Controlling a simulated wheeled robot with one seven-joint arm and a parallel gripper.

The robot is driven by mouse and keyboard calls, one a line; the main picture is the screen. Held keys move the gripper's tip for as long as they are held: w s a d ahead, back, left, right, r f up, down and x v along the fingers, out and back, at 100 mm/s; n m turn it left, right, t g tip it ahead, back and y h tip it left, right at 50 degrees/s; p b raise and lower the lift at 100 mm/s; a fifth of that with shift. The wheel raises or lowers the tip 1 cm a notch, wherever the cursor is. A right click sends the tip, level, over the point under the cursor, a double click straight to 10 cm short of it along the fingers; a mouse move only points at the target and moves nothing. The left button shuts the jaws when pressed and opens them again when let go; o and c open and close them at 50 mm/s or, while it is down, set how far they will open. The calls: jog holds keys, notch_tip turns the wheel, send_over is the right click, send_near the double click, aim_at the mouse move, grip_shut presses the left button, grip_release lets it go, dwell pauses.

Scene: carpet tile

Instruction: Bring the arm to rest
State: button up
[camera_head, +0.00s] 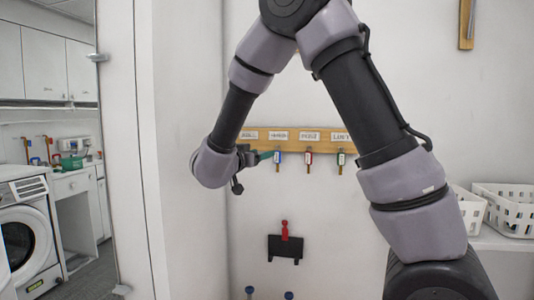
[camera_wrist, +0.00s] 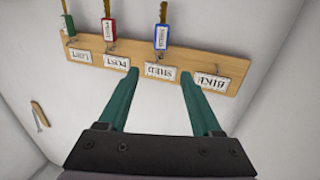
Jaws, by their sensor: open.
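My gripper (camera_wrist: 158,75) is open, with two green fingers spread apart and nothing between them. In the wrist view its tips lie on either side of the SHED label, in front of the wooden key board (camera_wrist: 85,45). A key with a blue tag (camera_wrist: 161,37) hangs at the SHED place, beyond the fingertips. In the head view my gripper (camera_head: 265,156) is small and partly hidden by my wrist, just left of the blue tag (camera_head: 278,158). My arm is stretched out and bent towards the wall.
The BIKE place (camera_wrist: 212,82) holds no key. A black wall holder with a red item (camera_head: 285,248) is below. White baskets (camera_head: 505,208) stand right; a door frame is left.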

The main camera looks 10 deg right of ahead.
jog(key=w+d+r+y, duration=0.2)
jog(key=d+r+y, duration=0.2)
jog(key=r+y, duration=0.3)
jog(key=s+r+n+y, duration=0.2)
jog(key=s+r+y, duration=0.1)
jog(key=s+y, duration=0.35)
jog(key=s+d+f+g, duration=0.2)
jog(key=s, duration=0.5)
jog(key=s+d+f+n+g, duration=0.1)
jog(key=s+d+f+g, duration=0.1)
jog(key=s, duration=0.6)
jog(key=s+d+f+g, duration=0.2)
jog(key=s+d+g, duration=0.1)
jog(key=s, duration=0.4)
jog(key=shift+s+d+f+n, duration=0.25)
jog(key=shift+d+f+n, duration=0.05)
jog(key=shift+d, duration=0.2)
